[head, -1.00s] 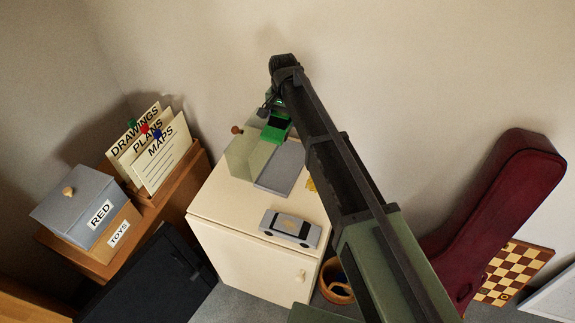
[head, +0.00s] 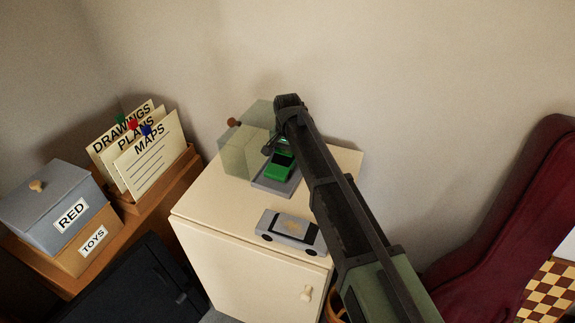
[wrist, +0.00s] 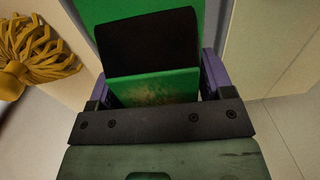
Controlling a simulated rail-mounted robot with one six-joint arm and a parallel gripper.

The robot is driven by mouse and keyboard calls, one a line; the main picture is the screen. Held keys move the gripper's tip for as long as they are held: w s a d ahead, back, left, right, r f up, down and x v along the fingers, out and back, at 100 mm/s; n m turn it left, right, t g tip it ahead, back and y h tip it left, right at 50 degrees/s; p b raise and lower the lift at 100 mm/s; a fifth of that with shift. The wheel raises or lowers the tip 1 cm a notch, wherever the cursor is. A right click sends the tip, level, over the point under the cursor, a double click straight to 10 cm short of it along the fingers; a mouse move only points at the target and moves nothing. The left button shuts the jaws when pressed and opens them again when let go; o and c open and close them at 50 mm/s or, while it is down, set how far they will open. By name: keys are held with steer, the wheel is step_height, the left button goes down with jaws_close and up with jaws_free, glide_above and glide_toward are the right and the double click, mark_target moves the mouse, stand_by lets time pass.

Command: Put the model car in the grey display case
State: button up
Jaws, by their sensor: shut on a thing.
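My gripper (wrist: 155,88) is shut on a green model car (wrist: 155,86) with a dark window panel; its purple fingers lie on both sides of the body. In the head view the green car (head: 281,166) is over the grey base (head: 262,188) of the display case on the cream cabinet. The case's clear cover (head: 243,152), with a brown knob, stands open to the left of the base. I cannot tell whether the car touches the base. My arm hides part of the base and the car's far end.
A silver car (head: 290,233) sits on the cream cabinet (head: 205,203), in front of the base. A yellow tassel (wrist: 35,55) shows in the wrist view. A file rack (head: 150,180) and a grey RED box (head: 52,203) are at left; a dark red instrument case (head: 510,220) is at right.

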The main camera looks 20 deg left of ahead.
steer(key=shift+f+p, duration=0.25)
steer(key=shift+p, duration=0.05)
steer(key=shift+f, duration=0.2)
steer(key=o, duration=1.2)
step_height(320, 180, up, 13)
steer(key=p, duration=1.2)
steer(key=shift+f, duration=0.3)
steer(key=shift+d, duration=0.15)
steer(key=shift+n, duration=0.6)
steer(key=s+d, duration=0.7)
steer(key=d, duration=0.6)
steer(key=s+d, duration=0.7)
steer(key=d, duration=0.7)
steer(key=s+d, duration=0.7)
steer(key=d, duration=0.6)
steer(key=shift+d, duration=0.15)
